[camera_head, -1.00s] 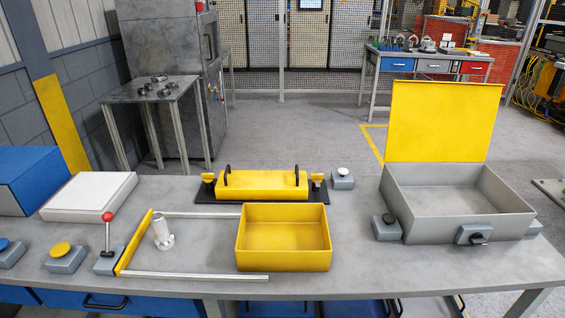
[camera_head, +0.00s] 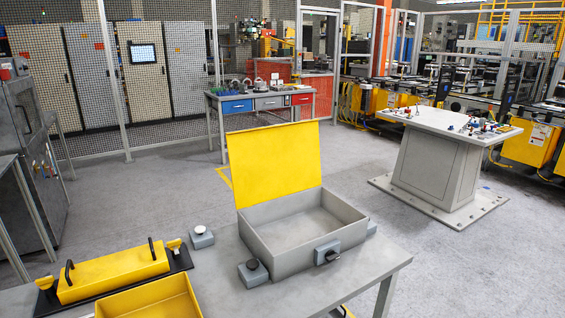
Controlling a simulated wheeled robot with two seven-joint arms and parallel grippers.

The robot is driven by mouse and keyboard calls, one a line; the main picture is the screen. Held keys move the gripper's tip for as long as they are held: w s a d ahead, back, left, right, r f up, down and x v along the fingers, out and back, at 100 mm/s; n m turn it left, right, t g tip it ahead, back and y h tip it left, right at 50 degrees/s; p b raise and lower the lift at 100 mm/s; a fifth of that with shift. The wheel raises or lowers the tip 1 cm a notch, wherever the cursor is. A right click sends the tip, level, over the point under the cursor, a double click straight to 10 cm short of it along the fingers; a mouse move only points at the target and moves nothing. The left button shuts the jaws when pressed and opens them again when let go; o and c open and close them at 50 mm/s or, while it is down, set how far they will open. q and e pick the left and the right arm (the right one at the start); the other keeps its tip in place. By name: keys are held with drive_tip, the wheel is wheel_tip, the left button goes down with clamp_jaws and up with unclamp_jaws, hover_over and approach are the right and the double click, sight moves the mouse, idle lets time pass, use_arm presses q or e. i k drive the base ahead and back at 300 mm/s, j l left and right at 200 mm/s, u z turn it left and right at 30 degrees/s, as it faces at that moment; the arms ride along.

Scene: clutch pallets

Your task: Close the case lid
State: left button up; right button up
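A grey open-topped case (camera_head: 300,238) stands on the grey table near its right end. Its yellow lid (camera_head: 275,165) is raised nearly upright along the case's back edge, so the case is open. The inside of the case looks empty. A grey block with a dark latch or knob (camera_head: 327,253) is on the case's front right side. Neither of my grippers shows in the head view.
A grey box with a black button (camera_head: 252,272) sits at the case's left corner. A grey box with a white button (camera_head: 201,237) stands further left. A yellow two-handled cover (camera_head: 113,273) and a yellow tray (camera_head: 150,300) are at lower left. Bare tabletop (camera_head: 222,268) lies between.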

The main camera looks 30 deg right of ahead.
sight(268, 164)
drive_tip(key=i+l+z, duration=0.1)
drive_tip(key=l+z, duration=0.25)
drive_tip(key=i+l+z, duration=0.15)
drive_tip(key=l+z, duration=0.25)
drive_tip(key=i+l+z, duration=0.5)
drive_tip(key=l+z, duration=0.2)
drive_tip(key=i+l+z, duration=0.9)
drive_tip(key=i+z, duration=0.45)
drive_tip(key=i+u, duration=0.9)
drive_tip(key=i+l+u, duration=0.45)
drive_tip(key=i+j+u, duration=0.15)
drive_tip(key=i+u, duration=0.15)
drive_tip(key=u, duration=0.15)
drive_tip(key=i+u, duration=0.7)
drive_tip(key=u, duration=0.2)
drive_tip(key=i+l+u, duration=0.2)
drive_tip(key=u, duration=0.3)
drive_tip(key=i+l+u, duration=0.15)
drive_tip(key=i+u, duration=0.15)
drive_tip(key=u, duration=0.15)
drive_tip(key=i+l+u, duration=0.2)
drive_tip(key=u, duration=0.25)
drive_tip(key=i+l+u, duration=0.45)
drive_tip(key=l+u, duration=0.3)
drive_tip(key=u, duration=0.15)
drive_tip(key=i+l, duration=0.05)
